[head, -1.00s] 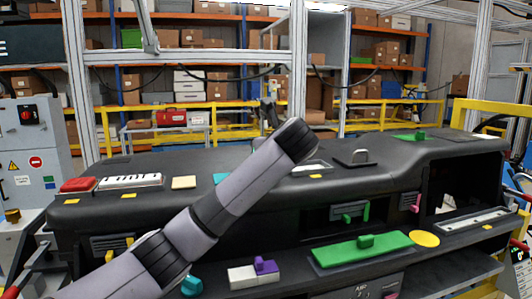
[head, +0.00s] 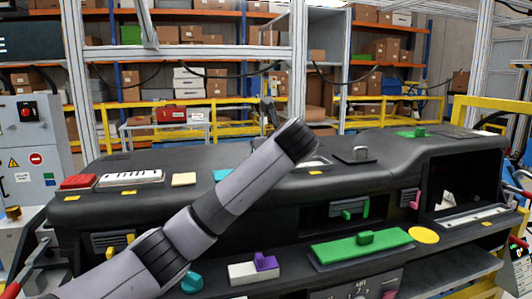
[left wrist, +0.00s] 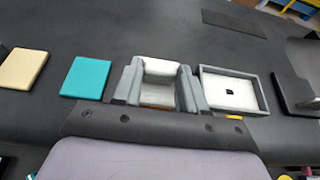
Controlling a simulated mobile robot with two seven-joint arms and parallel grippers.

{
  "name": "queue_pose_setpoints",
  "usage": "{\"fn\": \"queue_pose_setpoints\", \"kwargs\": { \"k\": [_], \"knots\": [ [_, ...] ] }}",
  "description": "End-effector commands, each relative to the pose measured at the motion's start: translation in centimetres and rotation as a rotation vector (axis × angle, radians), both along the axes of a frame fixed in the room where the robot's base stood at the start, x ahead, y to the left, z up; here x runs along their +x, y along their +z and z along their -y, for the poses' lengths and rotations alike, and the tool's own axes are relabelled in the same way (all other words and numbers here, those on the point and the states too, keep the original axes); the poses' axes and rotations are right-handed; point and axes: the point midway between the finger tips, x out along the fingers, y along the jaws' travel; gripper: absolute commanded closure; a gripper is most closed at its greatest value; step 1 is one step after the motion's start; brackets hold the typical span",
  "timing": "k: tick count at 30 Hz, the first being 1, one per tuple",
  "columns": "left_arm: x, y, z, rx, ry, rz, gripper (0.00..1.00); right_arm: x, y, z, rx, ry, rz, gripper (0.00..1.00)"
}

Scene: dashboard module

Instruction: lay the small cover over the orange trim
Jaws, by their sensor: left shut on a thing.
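My left gripper (left wrist: 159,88) shows in the left wrist view, its grey fingers shut on a pale grey, box-like piece (left wrist: 160,70). This piece may be the small cover; its full shape is hidden by the fingers. It is between a teal tile (left wrist: 86,78) and a shallow grey tray (left wrist: 262,92) with a white floor and a black square. A small yellow-orange strip (left wrist: 234,117) shows at the tray's near edge; I cannot tell if it is the orange trim. In the head view my left forearm hides the gripper. My right gripper is not in view.
The black dashboard (head: 130,222) carries a red block (head: 78,182), a cream tile (head: 184,179) and a dark handle (head: 357,154) on its top. A green plate (head: 340,248) and a yellow disc (head: 424,235) are on the lower front ledge. The left wrist view shows bare surface behind the held piece.

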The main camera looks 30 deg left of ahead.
Motion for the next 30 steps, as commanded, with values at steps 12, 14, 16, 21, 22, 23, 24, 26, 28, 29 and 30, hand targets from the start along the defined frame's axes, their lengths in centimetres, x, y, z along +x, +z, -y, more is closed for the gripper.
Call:
{"fn": "queue_pose_setpoints", "kwargs": {
  "k": [12,14,16,21,22,23,24,26,28,29,30],
  "knots": [
    [0.0,-0.48,0.0,0.001,0.0,0.001,0.88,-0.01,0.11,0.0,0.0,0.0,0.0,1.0],
    [0.0,-0.54,0.0,0.001,-0.001,0.001,0.88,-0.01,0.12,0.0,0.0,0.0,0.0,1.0],
    [-0.01,-0.62,0.01,0.001,-0.001,0.001,0.88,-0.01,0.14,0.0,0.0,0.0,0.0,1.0],
    [-0.01,-0.83,0.01,0.001,-0.001,0.001,0.88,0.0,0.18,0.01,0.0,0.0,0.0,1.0],
    [-0.01,-0.86,0.01,0.001,-0.001,0.001,0.88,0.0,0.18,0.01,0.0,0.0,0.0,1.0],
    [-0.01,-0.87,0.01,0.001,-0.001,0.001,0.55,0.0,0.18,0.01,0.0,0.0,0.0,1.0],
    [-0.01,-0.86,0.01,0.001,-0.001,0.001,0.42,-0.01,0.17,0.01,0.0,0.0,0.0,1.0],
    [-0.01,-0.87,0.01,0.001,-0.001,0.001,0.29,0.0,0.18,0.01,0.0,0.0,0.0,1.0],
    [-0.01,-0.87,0.0,0.001,-0.001,0.001,0.29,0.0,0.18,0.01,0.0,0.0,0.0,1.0],
    [-0.01,-0.87,0.0,0.001,-0.001,0.001,0.29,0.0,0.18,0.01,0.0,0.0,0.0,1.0],
    [-0.01,-0.87,0.0,0.001,-0.001,0.001,0.29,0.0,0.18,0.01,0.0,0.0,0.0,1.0]
  ]
}}
